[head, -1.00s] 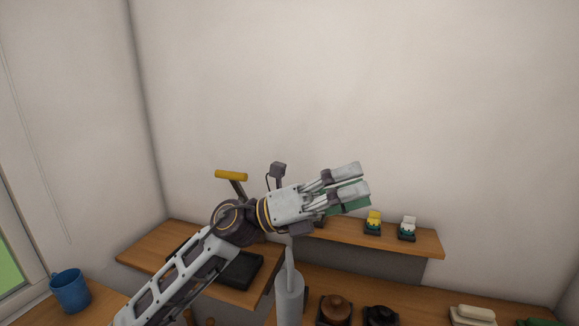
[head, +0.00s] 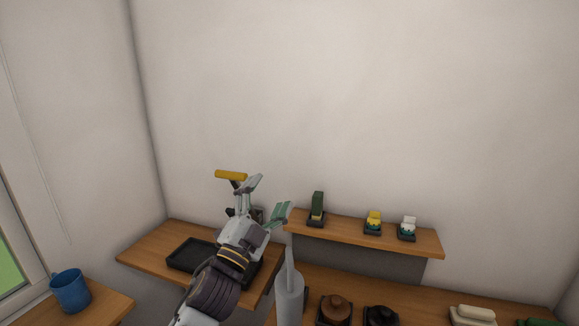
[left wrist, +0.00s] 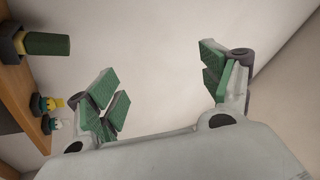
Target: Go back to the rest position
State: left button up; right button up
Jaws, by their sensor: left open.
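My left gripper (head: 266,198) is open, with nothing between its fingers. It is above the left shelf board, pointing up and away, just right of a yellow-topped handle (head: 229,175). In the left wrist view the two green-padded fingers of the gripper (left wrist: 165,85) are spread wide, with bare wall between them. A dark green block (head: 317,203) stands upright in a small black holder on the raised shelf, apart from the gripper. This block also shows at the upper left of the left wrist view (left wrist: 48,44). My right gripper is not in view.
The raised shelf (head: 430,243) also holds a yellow-topped piece (head: 374,220) and a white-topped piece (head: 408,226). A black tray (head: 186,256) lies on the left board (head: 148,256). A pale grey bottle-like object (head: 289,300) stands near the gripper. A blue mug (head: 70,291) is far left.

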pick_arm(q)
jog(key=s+a+f+n+g+y, duration=0.2)
jog(key=a+f+n+g+y, duration=0.15)
jog(key=f, duration=0.55)
jog(key=s+a+f+n+g+y, duration=0.25)
jog(key=a+f+n, duration=0.2)
jog(key=f, duration=0.45)
jog(key=s+a+f+n+g+y, duration=0.15)
jog(key=a+f+n+y, duration=0.3)
jog(key=f, duration=0.45)
jog(key=s+a+f+n+g, duration=0.1)
jog(key=s+a+f+g, duration=0.1)
jog(key=s+f+g, duration=0.5)
jog(key=s+a+f+n+g, duration=0.1)
jog(key=s+a+f+g, duration=0.2)
jog(key=s+f, duration=0.8)
jog(key=s+f+g, duration=0.1)
jog(key=s+f, duration=0.1)
jog(key=f, duration=1.3)
jog(key=s+f+g, duration=0.1)
jog(key=s+f, duration=0.2)
jog(key=f, duration=1.3)
jog(key=s+a+f, duration=0.2)
jog(key=s+f, duration=0.7)
jog(key=s, duration=0.2)
jog(key=s+a+f, duration=0.1)
jog(key=s+f, duration=0.9)
jog(key=shift+s+a+f+g, duration=0.25)
jog(key=shift+s+a+g, duration=0.1)
jog(key=shift+s+a, duration=0.05)
